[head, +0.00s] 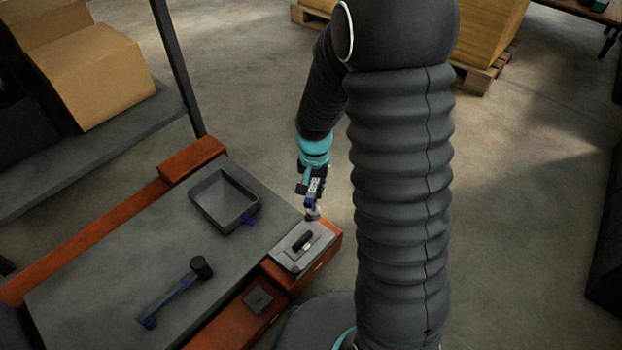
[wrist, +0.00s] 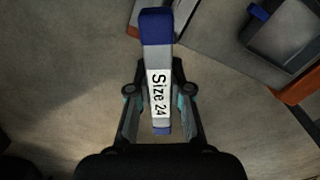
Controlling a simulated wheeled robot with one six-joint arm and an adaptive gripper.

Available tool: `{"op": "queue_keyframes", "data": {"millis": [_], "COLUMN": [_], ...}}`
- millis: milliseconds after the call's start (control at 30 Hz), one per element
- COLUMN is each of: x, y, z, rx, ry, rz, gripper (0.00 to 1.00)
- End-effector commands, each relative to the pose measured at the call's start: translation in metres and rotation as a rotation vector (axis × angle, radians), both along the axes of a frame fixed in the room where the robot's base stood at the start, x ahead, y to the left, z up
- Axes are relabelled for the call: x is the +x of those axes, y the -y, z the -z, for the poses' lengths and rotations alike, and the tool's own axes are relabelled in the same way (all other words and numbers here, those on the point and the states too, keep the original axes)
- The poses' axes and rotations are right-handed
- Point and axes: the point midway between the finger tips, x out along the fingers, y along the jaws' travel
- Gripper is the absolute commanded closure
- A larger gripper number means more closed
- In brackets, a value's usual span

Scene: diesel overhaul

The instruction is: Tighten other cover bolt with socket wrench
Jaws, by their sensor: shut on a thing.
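My gripper (head: 313,186) is shut on the socket wrench (wrist: 157,30), a grey bar with blue ends and a white "Size 24" label. In the wrist view my gripper (wrist: 159,92) has one finger on each side of it. In the head view the wrench's round grey lower end (head: 313,214) is at the far right corner of the grey cover (head: 288,262). I cannot tell whether it sits on a bolt or just above it. The cover has a black handle (head: 302,241) and lies on an orange block. Any bolt under the wrench is hidden.
A grey tray (head: 196,205) with a blue tab and a blue-handled black hammer (head: 180,290) lie on the dark tabletop (head: 110,255). A small dark square piece (head: 258,300) sits on the orange frame. A shelf with a cardboard box (head: 100,85) stands at left. Open floor lies beyond.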

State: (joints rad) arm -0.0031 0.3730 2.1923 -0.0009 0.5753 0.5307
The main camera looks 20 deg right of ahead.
Motion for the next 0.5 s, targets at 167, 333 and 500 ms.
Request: {"op": "queue_keyframes", "data": {"millis": [167, 333, 500], "x": [-0.0125, -0.0133, -0.0131], "y": [0.0, 0.0001, 0.0001], "z": [-0.0003, -0.0004, -0.002], "rx": [0.0, 0.0, 0.0], "ry": [0.002, 0.002, 0.001], "rz": [0.0, 0.0, 0.0], "gripper": [1.0, 1.0, 1.0]}}
